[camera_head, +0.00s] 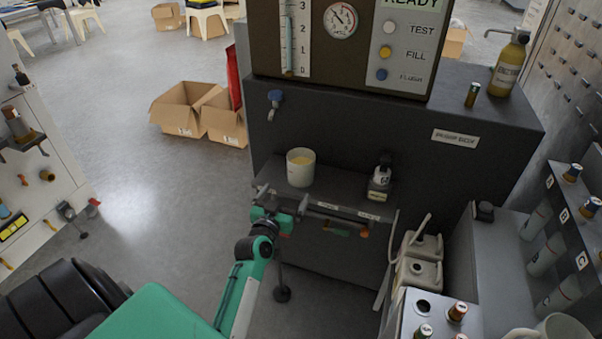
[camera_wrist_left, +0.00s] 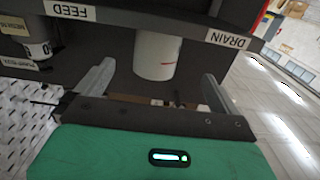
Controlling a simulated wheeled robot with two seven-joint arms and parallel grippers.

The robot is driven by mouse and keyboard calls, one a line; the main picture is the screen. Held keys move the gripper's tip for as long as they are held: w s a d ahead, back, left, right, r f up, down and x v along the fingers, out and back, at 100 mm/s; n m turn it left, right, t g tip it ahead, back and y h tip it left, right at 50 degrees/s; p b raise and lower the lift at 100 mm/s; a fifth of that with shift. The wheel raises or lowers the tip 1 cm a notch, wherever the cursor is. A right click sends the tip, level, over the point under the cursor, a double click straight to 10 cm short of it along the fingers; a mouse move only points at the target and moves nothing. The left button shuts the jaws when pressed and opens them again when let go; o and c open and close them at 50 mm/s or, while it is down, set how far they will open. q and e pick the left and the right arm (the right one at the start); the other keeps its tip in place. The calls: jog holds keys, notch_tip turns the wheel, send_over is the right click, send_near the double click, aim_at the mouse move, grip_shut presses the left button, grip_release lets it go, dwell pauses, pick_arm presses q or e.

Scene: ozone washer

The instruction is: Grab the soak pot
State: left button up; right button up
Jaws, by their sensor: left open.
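The soak pot appears to be the white, open-topped cylinder (camera_head: 300,168) with pale yellowish contents, standing upright on the dark shelf (camera_head: 340,188) under the gauge panel. In the left wrist view the white pot (camera_wrist_left: 155,58) shows ahead, between the lines of the two fingers. My left gripper (camera_head: 282,197) is at the shelf's front edge, just in front of the pot. In the left wrist view the left gripper (camera_wrist_left: 158,72) is open, with nothing between its fingers. Contact with the pot cannot be told. My right gripper is not in view.
A small dark bottle (camera_head: 381,174) stands right of the pot on the shelf. Cardboard boxes (camera_head: 200,112) lie on the floor behind, left. Floor left of the shelf is open.

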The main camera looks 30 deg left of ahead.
aim_at(296, 178)
pick_arm(q)
jog(key=x, duration=0.5)
jog(key=shift+w, duration=0.35)
jog(key=x, duration=0.4)
jog(key=shift+w+d+r, duration=0.1)
jog(key=shift+d+r, duration=0.05)
jog(key=shift+w, duration=0.6)
jog(key=shift+c, duration=0.2)
jog(key=c, duration=1.1)
